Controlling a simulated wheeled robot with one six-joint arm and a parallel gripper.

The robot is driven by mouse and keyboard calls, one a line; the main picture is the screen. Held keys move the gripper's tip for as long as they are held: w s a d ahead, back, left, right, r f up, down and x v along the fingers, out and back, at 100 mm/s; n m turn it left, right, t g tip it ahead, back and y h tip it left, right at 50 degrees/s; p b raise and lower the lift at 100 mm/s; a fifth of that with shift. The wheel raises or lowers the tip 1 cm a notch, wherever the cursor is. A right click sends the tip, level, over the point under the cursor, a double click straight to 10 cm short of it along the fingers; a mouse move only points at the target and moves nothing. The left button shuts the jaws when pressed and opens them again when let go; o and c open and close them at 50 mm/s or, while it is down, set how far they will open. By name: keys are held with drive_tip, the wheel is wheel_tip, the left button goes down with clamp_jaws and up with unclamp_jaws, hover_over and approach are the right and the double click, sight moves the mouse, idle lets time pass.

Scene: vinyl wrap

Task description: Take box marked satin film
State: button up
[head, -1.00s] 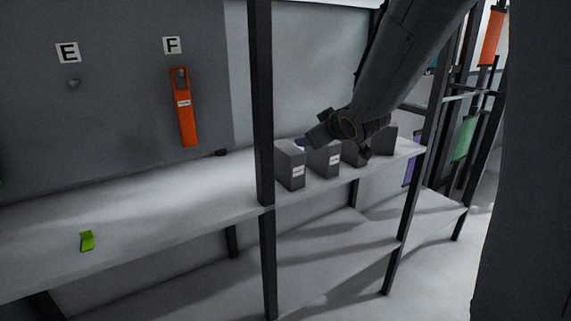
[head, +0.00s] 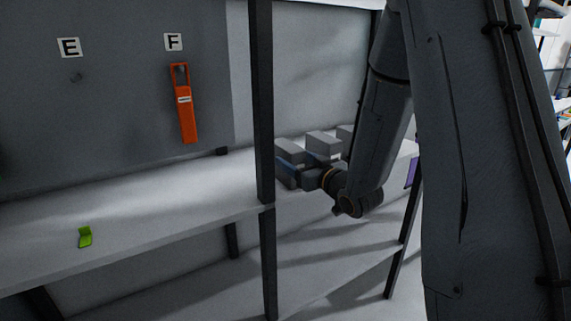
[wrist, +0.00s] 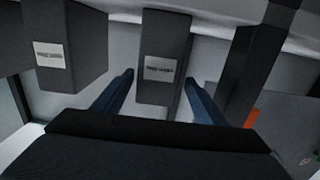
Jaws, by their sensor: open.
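Several dark grey boxes with white labels stand in a row on the shelf. The one nearest the post, at the row's left end in the head view (head: 289,148), shows in the middle of the wrist view (wrist: 164,50). Its label faces my gripper, but the print is too blurred to read. A second box (wrist: 62,48) stands apart from it at the left of the wrist view; its label is also unreadable. My gripper (wrist: 158,78) is open, its blue fingers on either side of the middle box. In the head view my gripper (head: 302,163) partly hides the boxes.
A dark upright post (head: 262,110) stands close beside the end box; it also shows in the wrist view (wrist: 262,62). An orange tool (head: 184,108) hangs under the letter F. A small green item (head: 85,237) lies on the shelf, which is otherwise clear left of the post.

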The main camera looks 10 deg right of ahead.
drive_tip(key=shift+p+x, duration=1.2)
drive_tip(key=shift+x, duration=1.55)
drive_tip(key=shift+d, duration=0.2)
drive_tip(key=shift+c, duration=0.5)
drive_tip(key=c, duration=1.1)
drive_tip(key=shift+c, duration=0.5)
drive_tip(key=shift+r, duration=0.1)
